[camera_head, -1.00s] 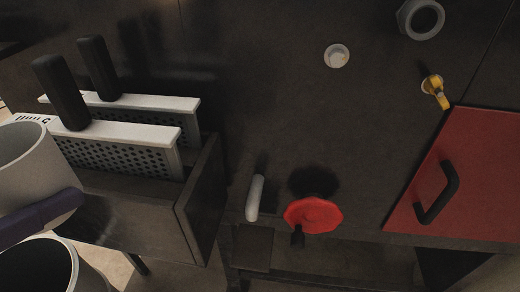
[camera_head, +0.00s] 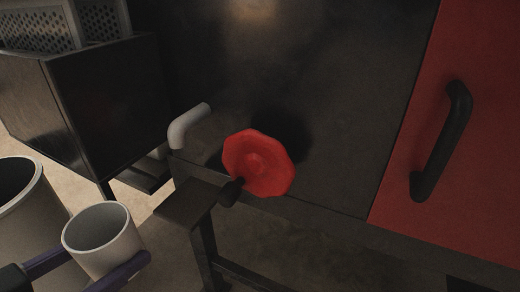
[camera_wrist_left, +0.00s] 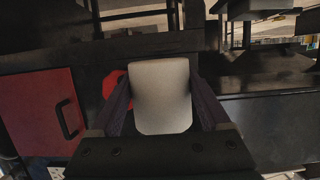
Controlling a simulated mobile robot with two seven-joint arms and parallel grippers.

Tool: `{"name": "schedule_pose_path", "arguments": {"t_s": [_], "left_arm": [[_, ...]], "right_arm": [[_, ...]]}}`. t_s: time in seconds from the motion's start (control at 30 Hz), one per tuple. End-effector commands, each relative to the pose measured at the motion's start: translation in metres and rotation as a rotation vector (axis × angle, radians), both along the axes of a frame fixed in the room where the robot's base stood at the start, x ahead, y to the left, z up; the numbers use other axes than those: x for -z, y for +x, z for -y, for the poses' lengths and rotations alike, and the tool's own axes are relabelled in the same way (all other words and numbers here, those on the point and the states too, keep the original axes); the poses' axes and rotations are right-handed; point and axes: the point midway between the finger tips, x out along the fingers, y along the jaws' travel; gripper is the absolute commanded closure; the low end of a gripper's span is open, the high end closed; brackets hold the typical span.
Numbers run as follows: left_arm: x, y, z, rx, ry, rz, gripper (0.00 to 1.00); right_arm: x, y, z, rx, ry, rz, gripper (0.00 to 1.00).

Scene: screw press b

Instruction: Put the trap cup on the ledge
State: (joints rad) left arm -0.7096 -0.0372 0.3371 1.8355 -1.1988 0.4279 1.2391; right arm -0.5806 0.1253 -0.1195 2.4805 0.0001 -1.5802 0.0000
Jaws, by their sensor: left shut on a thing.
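The trap cup (camera_head: 108,243) is a pale grey, open-topped cup at the lower left of the head view. My left gripper (camera_head: 101,262) is shut on it, with a purple finger on each side. The cup looks roughly upright and empty inside. In the left wrist view the cup (camera_wrist_left: 160,95) fills the gap between my fingers. The ledge (camera_head: 186,205) is a small dark plate under a pale bent spout (camera_head: 188,124). It is bare. The cup is left of and nearer than the ledge, apart from it. My right gripper is not in view.
A red handwheel (camera_head: 262,163) with a black knob juts out just right of the ledge. A large grey bucket (camera_head: 8,225) stands at the left. A dark box with perforated baskets (camera_head: 32,34) is at upper left. A red panel (camera_head: 400,185) with a black handle is at right.

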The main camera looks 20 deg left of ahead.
Motion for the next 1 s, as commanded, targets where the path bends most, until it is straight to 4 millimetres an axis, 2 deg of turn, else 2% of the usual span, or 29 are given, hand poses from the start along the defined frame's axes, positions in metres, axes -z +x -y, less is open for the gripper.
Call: {"name": "schedule_pose_path", "arguments": {"t_s": [0.03,0.1,0.2,0.33,0.57,0.73,0.8,1.0], "left_arm": [[-0.004,0.017,0.001,0.005,0.004,0.009,0.76],[-0.004,0.039,0.003,0.004,0.003,0.008,0.76],[-0.004,0.067,0.005,0.003,0.004,0.006,0.76],[-0.003,0.093,0.007,0.000,0.003,0.005,0.76],[-0.002,0.115,0.009,0.002,0.001,0.003,0.76],[0.001,0.145,0.011,0.000,0.001,0.003,0.76],[0.015,0.141,0.011,0.001,0.001,0.000,0.76],[0.014,0.141,0.011,0.001,0.001,0.001,0.76]], "right_arm": [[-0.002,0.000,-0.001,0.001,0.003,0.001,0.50],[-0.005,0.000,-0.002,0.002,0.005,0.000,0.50],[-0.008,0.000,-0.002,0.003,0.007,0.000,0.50],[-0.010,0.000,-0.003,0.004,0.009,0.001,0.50],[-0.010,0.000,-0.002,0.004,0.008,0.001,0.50],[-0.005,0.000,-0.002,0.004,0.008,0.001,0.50],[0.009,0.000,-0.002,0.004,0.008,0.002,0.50],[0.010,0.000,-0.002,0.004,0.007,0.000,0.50]]}}
